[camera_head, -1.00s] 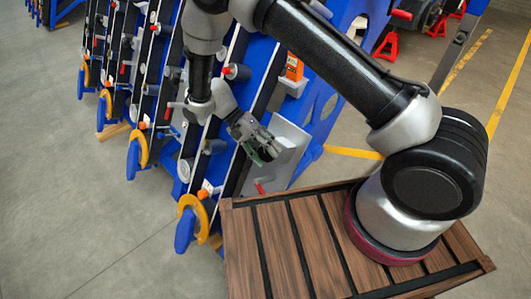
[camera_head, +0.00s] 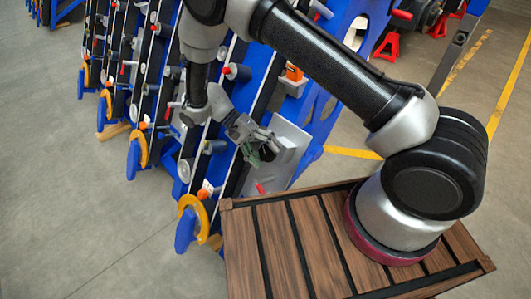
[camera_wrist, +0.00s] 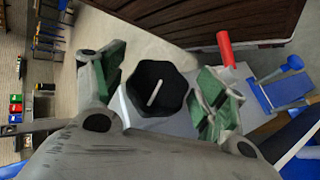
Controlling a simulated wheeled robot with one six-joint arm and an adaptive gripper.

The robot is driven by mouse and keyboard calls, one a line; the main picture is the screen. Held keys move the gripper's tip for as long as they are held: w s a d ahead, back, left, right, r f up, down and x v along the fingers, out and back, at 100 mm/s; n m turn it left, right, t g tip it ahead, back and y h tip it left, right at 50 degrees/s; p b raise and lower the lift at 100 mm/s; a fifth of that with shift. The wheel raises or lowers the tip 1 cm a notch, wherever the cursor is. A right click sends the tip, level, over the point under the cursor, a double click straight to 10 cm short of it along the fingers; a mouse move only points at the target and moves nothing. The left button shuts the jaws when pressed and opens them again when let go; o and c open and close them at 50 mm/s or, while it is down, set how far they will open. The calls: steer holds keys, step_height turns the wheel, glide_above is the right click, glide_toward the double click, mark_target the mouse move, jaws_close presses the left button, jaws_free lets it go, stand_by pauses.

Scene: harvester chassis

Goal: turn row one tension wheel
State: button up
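A black lobed wheel (camera_wrist: 158,90) with a white line on its face sits on a pale grey plate (camera_wrist: 178,122) in the wrist view. My gripper (camera_wrist: 162,76) is open, with one green-padded finger to the left of the wheel and one to the right. Gaps show between the wheel and both pads. In the head view my gripper (camera_head: 258,150) is in front of the grey plate (camera_head: 294,146) on the nearest blue row unit. The wheel cannot be made out there, likely behind my gripper.
A red handle (camera_wrist: 225,48) sticks out just right of the wheel, near the right finger. A blue part (camera_wrist: 280,90) lies farther right. Yellow-and-blue wheels (camera_head: 195,212) stand at the row ends. Open floor (camera_head: 70,190) is at the left.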

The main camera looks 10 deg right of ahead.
steer(key=v, duration=1.2)
stand_by(0.3)
steer(key=s+d+r+n+t+y, duration=0.25)
steer(key=d+r+n, duration=0.25)
steer(key=d+r, duration=0.35)
steer(key=s+d+r+n+t+y, duration=0.1)
steer(key=s+d+r+n+y, duration=0.3)
steer(key=d+r, duration=0.5)
steer(key=s+d+r+m+t+y, duration=0.1)
steer(key=s+d+r+m+t, duration=0.3)
steer(key=s+d+r, duration=0.9)
steer(key=d+r+t, duration=0.1)
steer(key=d+t, duration=0.1)
steer(key=t, duration=0.1)
steer(key=shift+s, duration=0.4)
